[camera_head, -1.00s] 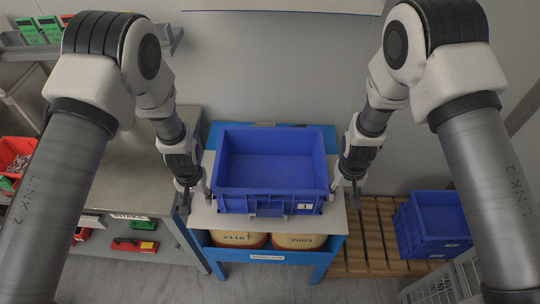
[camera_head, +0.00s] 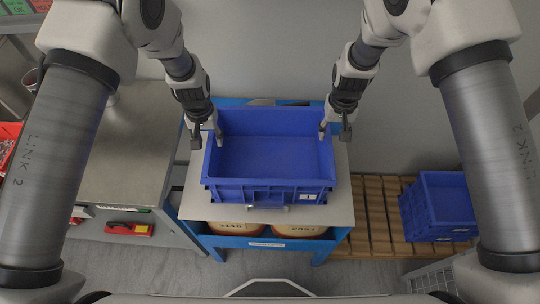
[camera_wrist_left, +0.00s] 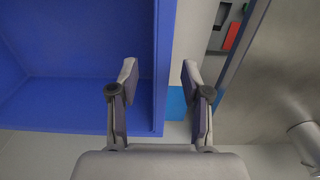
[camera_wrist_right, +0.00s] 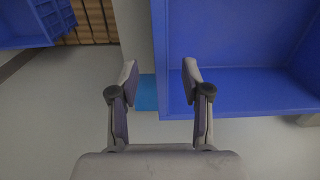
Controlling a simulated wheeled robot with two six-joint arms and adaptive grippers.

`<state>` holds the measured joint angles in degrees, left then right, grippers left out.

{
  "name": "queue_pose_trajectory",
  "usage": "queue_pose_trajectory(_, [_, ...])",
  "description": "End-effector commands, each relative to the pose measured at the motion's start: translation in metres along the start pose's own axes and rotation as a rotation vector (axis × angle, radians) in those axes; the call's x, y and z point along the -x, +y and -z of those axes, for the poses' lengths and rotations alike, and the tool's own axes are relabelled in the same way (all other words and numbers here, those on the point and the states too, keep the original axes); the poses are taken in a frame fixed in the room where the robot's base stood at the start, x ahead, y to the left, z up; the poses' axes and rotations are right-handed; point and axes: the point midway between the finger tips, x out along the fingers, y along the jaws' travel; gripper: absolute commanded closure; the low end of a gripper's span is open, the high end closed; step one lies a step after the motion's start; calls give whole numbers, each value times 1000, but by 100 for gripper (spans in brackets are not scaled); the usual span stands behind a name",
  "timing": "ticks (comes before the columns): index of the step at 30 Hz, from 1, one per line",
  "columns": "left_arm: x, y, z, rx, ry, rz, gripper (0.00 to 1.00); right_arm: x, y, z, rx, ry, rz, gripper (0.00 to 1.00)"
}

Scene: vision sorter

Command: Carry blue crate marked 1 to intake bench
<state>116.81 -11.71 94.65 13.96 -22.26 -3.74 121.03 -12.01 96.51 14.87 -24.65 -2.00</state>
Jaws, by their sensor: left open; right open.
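The blue crate (camera_head: 268,192) marked 1 is empty and sits upright on the light top of a blue-framed stand (camera_head: 342,205). My left gripper (camera_head: 206,140) is open at the crate's left side wall, toward the back. In the left wrist view, that wall (camera_wrist_left: 164,70) runs between the open fingers (camera_wrist_left: 160,85). My right gripper (camera_head: 335,130) is open at the right side wall, toward the back. In the right wrist view, that wall (camera_wrist_right: 159,70) runs between the open fingers (camera_wrist_right: 160,85). I cannot tell how low the fingers reach or whether they touch the walls.
A grey metal bench (camera_head: 118,150) stands close on the left, with a red item (camera_head: 130,229) on its lower level. Tan drums (camera_head: 240,228) sit under the stand top. Another blue crate (camera_head: 440,205) is on a wooden pallet (camera_head: 375,215) at the right. A wall is behind.

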Motion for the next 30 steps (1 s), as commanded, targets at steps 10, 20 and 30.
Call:
queue_pose_trajectory(10, [-52, 0, -1, 1, -2, -1, 52, -53, 0, -1, 0, -3, 1, 52])
queue_pose_trajectory(20, [-76, 0, 0, 0, 0, 0, 52, -76, 0, 0, -1, 0, 0, 52])
queue_pose_trajectory(30, [-76, 0, 0, 0, 0, 0, 100, -76, 0, 0, 0, -1, 0, 100])
